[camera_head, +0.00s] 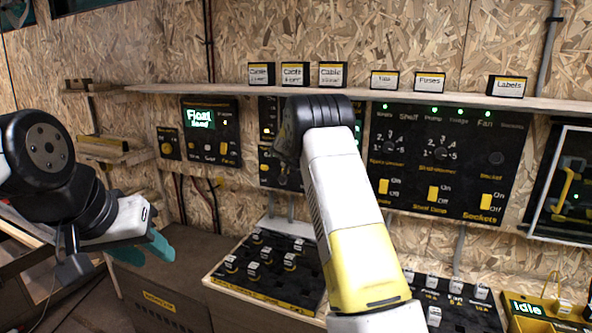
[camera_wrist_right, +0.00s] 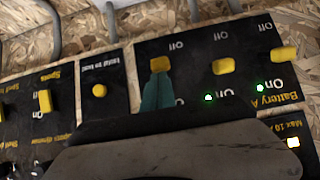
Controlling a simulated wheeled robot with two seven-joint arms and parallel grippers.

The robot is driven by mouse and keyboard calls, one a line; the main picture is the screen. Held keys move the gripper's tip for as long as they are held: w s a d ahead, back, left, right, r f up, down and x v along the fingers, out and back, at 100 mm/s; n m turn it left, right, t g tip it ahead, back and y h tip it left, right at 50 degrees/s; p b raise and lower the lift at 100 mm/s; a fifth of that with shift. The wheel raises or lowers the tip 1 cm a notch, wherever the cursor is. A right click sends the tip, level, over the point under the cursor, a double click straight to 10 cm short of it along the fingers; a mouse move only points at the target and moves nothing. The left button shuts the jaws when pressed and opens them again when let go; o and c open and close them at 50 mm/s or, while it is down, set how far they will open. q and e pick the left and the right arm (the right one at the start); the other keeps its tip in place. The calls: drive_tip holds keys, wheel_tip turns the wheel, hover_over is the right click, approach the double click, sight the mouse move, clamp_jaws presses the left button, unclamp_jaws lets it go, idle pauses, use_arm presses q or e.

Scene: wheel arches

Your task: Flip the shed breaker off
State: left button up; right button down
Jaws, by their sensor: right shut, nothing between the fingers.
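My right gripper (camera_wrist_right: 157,90) is shut and empty in the right wrist view. Its teal fingertips are just below a yellow switch (camera_wrist_right: 160,64) on a black panel (camera_wrist_right: 195,48) marked Off above and On below. I cannot tell whether they touch it. A second switch (camera_wrist_right: 222,66) and a third switch (camera_wrist_right: 283,54) sit to the right, each with a lit green light below. Switch names are not legible, so I cannot tell which is the shed breaker. In the head view my right arm hides the right fingers and most of that panel. My left gripper (camera_head: 155,244) is low at the left, away from the wall.
A panel with dials and yellow switches (camera_head: 452,160) is right of my right arm. A display panel (camera_head: 211,130) is to its left. A shelf (camera_head: 230,90) with label boxes runs above. A bench tray (camera_head: 262,272) with several small parts stands below.

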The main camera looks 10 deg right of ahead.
drive_tip(key=shift+s+f, duration=0.15)
drive_tip(key=shift+f, duration=0.2)
drive_tip(key=shift+a+r, duration=0.1)
drive_tip(key=shift+r, duration=0.75)
drive_tip(key=s+a+r, duration=0.1)
drive_tip(key=s+a, duration=0.5)
drive_tip(key=s, duration=0.3)
drive_tip(key=shift+s+a+r, duration=0.2)
drive_tip(key=shift+s+r, duration=0.05)
drive_tip(key=shift+r, duration=0.1)
